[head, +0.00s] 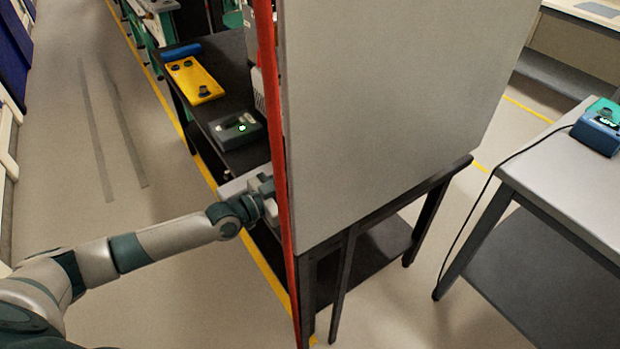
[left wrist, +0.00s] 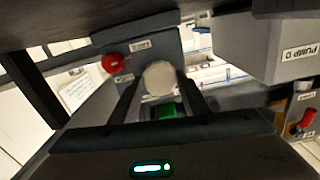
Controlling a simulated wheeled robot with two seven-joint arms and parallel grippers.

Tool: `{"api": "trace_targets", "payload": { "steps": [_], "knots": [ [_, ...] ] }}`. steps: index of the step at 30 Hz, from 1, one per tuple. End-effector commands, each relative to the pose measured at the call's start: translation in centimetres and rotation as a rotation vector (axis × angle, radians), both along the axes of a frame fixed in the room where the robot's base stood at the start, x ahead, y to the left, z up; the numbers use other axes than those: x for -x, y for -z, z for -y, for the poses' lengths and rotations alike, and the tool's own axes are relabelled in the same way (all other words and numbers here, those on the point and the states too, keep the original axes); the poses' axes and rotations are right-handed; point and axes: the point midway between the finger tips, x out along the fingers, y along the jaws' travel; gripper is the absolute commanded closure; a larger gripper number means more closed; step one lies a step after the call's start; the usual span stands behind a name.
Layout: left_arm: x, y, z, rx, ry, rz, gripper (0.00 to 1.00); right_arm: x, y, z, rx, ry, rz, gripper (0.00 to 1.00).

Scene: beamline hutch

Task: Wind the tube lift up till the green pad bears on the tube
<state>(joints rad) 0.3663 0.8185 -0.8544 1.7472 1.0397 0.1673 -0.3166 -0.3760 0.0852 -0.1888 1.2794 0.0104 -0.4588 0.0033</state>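In the head view my left arm reaches in from the left, and its gripper (head: 262,188) is beside the red-edged grey panel (head: 283,150), partly hidden behind it. In the left wrist view my left gripper (left wrist: 161,86) has its two fingers on either side of a pale round knob (left wrist: 160,77). They appear to touch its sides. A small green patch (left wrist: 171,111) shows between the fingers; I cannot tell whether it is the green pad. The tube and the lift cannot be made out for certain. My right gripper is in neither view.
A red knob (left wrist: 114,62) on a grey plate is left of the pale knob. A box labelled PUMP (left wrist: 270,45) is at upper right. A black bench (head: 235,70) holds a yellow tray (head: 193,80) and a grey device (head: 236,129). Clear floor (head: 80,200) lies at left.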

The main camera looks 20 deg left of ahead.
Motion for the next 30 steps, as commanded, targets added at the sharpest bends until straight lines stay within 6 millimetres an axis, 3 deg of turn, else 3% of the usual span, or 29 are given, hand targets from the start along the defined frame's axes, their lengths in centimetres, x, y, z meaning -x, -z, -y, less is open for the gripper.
{"api": "trace_targets", "payload": {
  "steps": [2, 13, 22, 23, 25, 30],
  "knots": [
    [0.0, 0.0, 0.0, 0.000, 0.000, 0.000, 0.80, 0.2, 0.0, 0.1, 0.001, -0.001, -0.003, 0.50],
    [0.0, 0.1, 0.0, 0.066, 0.000, -0.052, 0.80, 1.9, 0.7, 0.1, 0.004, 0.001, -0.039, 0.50],
    [0.0, 0.0, 0.0, 0.080, 0.000, -0.062, 0.80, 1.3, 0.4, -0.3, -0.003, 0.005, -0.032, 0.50],
    [0.0, 0.0, 0.0, 0.080, 0.000, -0.062, 0.56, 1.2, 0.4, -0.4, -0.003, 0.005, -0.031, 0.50],
    [0.0, 0.0, 0.0, 0.080, 0.000, -0.062, 0.40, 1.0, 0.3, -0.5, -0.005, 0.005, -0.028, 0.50],
    [0.0, 0.0, 0.0, 0.079, 0.000, -0.062, 0.40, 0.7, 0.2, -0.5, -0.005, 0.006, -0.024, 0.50]
  ]
}}
